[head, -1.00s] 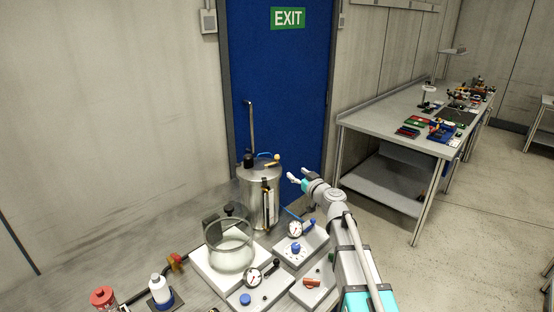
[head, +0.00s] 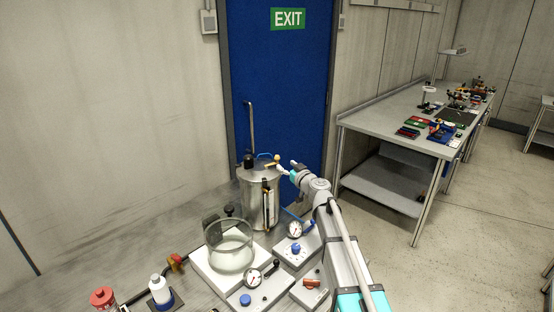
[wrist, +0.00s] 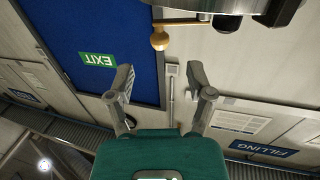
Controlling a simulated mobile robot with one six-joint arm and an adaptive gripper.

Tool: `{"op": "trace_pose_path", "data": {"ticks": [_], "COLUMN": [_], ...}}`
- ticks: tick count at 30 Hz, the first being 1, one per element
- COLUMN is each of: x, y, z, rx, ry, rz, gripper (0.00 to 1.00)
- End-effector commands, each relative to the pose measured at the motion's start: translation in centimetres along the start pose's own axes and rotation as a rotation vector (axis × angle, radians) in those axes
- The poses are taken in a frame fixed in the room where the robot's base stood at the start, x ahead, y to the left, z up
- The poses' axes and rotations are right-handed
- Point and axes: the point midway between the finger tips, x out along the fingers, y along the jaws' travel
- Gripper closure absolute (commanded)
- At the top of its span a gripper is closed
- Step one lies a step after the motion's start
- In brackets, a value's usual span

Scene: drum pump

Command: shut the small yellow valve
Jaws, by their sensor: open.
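The small yellow valve (head: 272,163) sits on top of the steel drum (head: 258,205). Its lever ends in a round knob and points to the right. In the wrist view the valve's yellow lever and knob (wrist: 160,40) show at the top, beyond my fingertips, beside the drum's rim (wrist: 212,5). My gripper (head: 286,168) is just right of the valve at about the height of the drum's top. In the wrist view my gripper (wrist: 160,80) is open, with nothing between its fingers. The knob lies roughly in line with the gap and apart from both fingers.
A black fitting (head: 248,160) with a tall bent pipe stands on the drum, left of the valve. A glass vessel (head: 229,245), gauge boxes (head: 252,290) and a white bottle (head: 160,290) crowd the bench in front. The blue door (head: 280,90) is behind.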

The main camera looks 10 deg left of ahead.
Motion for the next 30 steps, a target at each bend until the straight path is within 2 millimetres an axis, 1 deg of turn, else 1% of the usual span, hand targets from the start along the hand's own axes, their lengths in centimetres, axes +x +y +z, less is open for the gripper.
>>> {"op": "trace_pose_path", "data": {"ticks": [1, 3, 9, 12, 18, 28, 29, 30], "x": [1.2, 2.2, 5.0, 6.0, 7.0, 7.1, 7.1, 7.1], "y": [0.1, 0.1, 0.1, 0.1, 0.1, 0.0, 0.0, 0.0], "z": [0.0, 0.0, 0.0, 0.0, 0.0, 0.0, 0.0, 0.0], "rx": [0.000, 0.000, 0.000, 0.000, 0.000, 0.000, 0.000, 0.000], "ry": [0.000, 0.000, 0.000, 0.000, 0.000, 0.000, 0.000, 0.000], "rz": [-0.001, 0.000, 0.000, 0.000, 0.001, 0.001, 0.001, 0.001], "gripper": [0.32, 0.32, 0.32, 0.32, 0.32, 0.32, 0.34, 0.41]}}
